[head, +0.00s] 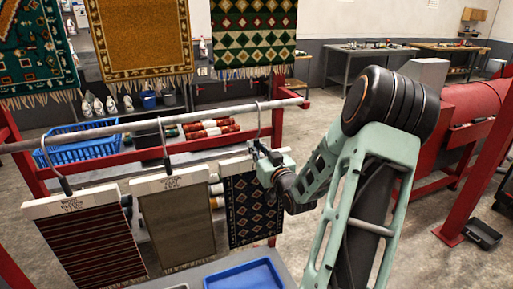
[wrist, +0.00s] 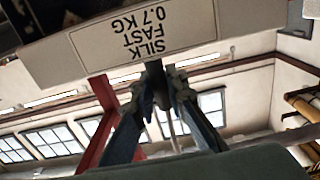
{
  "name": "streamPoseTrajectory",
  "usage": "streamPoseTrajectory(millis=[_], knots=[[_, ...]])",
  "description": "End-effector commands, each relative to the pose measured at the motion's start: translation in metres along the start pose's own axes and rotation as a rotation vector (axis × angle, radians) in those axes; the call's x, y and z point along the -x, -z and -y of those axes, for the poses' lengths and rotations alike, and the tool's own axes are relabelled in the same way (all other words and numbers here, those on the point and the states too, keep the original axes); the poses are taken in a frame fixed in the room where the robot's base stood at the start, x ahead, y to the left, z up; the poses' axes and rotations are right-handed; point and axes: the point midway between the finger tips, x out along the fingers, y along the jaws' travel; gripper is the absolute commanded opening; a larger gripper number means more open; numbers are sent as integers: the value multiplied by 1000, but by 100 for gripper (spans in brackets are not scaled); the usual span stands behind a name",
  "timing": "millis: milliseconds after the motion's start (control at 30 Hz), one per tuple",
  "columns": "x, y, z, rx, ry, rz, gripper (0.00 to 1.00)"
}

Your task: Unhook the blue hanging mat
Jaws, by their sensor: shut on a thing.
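The blue mat (head: 252,212) is dark navy with a pattern of small diamonds. It hangs at the right of three mats from a white header bar (head: 236,164), whose hook (head: 257,122) goes up to the grey rail (head: 210,114). My gripper (head: 266,160) is at the top of this header, at the hook's base. In the wrist view the fingers (wrist: 158,88) are closed around the dark hook stem, beside the header labelled "SILK FAST 0.7 KG" (wrist: 130,42). The hook's top still appears to be over the rail.
A striped red-brown mat (head: 88,242) and a tan mat (head: 178,228) hang to the left on the same rail. A blue tray (head: 243,277) lies below in front. A blue basket (head: 85,142) stands behind the rail. Red posts (head: 480,180) stand at right.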

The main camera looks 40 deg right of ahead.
Motion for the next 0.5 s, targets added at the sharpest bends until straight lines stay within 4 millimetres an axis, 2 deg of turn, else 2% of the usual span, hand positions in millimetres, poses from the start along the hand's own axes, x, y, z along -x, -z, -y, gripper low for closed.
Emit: streamPoseTrajectory(millis=[500], knots=[[0, 4, 0, 2, 0, -5, 0]])
